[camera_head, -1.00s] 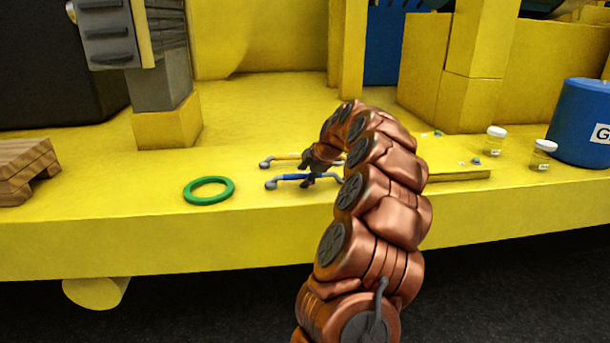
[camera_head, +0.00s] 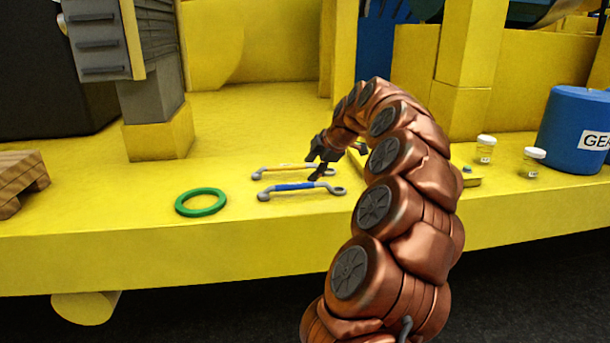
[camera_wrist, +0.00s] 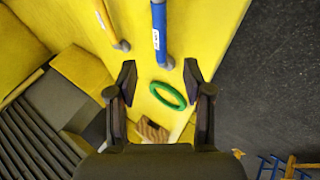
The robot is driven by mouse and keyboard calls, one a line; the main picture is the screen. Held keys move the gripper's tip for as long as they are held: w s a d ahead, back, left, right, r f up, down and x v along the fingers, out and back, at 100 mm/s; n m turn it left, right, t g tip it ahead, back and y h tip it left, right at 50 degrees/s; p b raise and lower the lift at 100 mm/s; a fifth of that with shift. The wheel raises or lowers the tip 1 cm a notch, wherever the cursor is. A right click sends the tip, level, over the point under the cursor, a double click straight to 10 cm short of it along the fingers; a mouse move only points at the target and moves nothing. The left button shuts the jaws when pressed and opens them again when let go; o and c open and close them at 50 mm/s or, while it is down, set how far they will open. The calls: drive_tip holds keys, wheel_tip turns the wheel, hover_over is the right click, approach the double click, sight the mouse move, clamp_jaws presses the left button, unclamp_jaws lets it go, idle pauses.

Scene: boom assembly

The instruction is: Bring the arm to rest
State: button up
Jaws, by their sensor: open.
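My gripper (camera_head: 322,160) is at the end of my copper-coloured arm, above the yellow deck (camera_head: 120,215) and close over the right part of two wrenches. In the wrist view my gripper (camera_wrist: 160,80) has its two fingers spread apart with nothing between them held. The blue-handled wrench (camera_head: 300,187) lies nearer the deck's front edge. The yellow-handled wrench (camera_head: 280,170) lies behind it and is partly hidden by the gripper. The blue wrench (camera_wrist: 159,30) and the yellow wrench (camera_wrist: 110,25) also show in the wrist view.
A green ring (camera_head: 201,202) lies left of the wrenches. Two small jars (camera_head: 485,149) and a blue drum (camera_head: 575,130) stand at the right. A wooden pallet (camera_head: 18,180) is at the far left. A grey post (camera_head: 152,105) stands behind.

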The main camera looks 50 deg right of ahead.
drive_tip(key=shift+s+r, duration=0.3)
drive_tip(key=shift+r, duration=0.1)
drive_tip(key=s+a+m+g+y+p, duration=0.3)
drive_tip(key=a+g, duration=0.1)
drive_tip(key=a, duration=2.7)
drive_tip(key=s+a+f+m+g+p, duration=0.1)
drive_tip(key=s+a+f+m+g, duration=0.1)
drive_tip(key=s, duration=0.7)
drive_tip(key=s+a+f+m+g+h+p, duration=0.1)
drive_tip(key=s+a+f+m, duration=0.3)
drive_tip(key=s, duration=0.5)
drive_tip(key=s+a+f+m+g+h+p, duration=0.1)
drive_tip(key=s+a+f+m+g, duration=0.1)
drive_tip(key=s+a, duration=0.4)
drive_tip(key=s+f, duration=0.1)
drive_tip(key=s, duration=0.3)
drive_tip(key=shift+a+f+m+g, duration=0.2)
drive_tip(key=shift+m+g, duration=0.1)
drive_tip(key=shift+m, duration=0.1)
